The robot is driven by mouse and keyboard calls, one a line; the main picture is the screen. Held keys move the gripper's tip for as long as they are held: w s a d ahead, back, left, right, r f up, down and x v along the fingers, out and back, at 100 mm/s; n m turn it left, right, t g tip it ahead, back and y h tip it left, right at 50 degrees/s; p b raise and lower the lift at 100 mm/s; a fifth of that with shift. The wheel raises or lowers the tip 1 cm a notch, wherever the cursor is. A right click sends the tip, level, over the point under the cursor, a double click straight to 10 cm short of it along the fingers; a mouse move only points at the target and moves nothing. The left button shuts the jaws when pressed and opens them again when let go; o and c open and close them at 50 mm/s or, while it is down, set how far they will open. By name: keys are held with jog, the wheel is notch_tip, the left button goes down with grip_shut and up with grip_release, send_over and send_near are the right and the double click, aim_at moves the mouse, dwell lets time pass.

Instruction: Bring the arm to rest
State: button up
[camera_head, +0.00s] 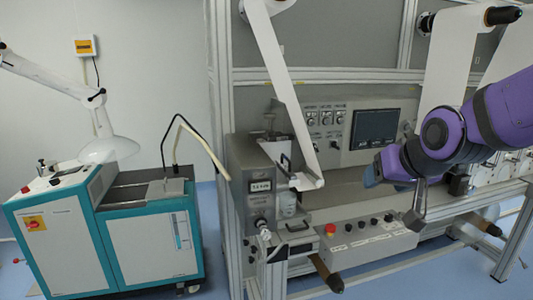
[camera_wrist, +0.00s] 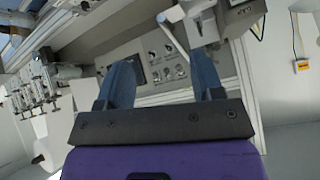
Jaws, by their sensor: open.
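My gripper (camera_head: 373,172) is at the end of my purple arm, which reaches in from the right in the head view. It hangs in front of the machine's panel, left of the arm's wrist. In the wrist view, the two blue fingers of my gripper (camera_wrist: 161,57) stand apart with nothing between them. The machine panel with its knobs shows beyond the fingers, and it appears tilted there. Part of the panel and worktop behind the arm is hidden in the head view.
A dark screen (camera_head: 375,128) is close behind my gripper. A control box (camera_head: 368,245) with a red button lies below it. A white web (camera_head: 283,80) runs down to the left.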

jog(key=s+d+r+g, duration=0.1)
jog(key=s+d+r, duration=0.1)
jog(key=s, duration=0.7)
jog(key=s+d+r+g+h, duration=0.1)
jog(key=s+d+g, duration=0.1)
jog(key=s+d, duration=0.3)
jog(key=s, duration=0.4)
jog(key=shift+r+h, duration=0.3)
jog(key=shift+r, duration=0.05)
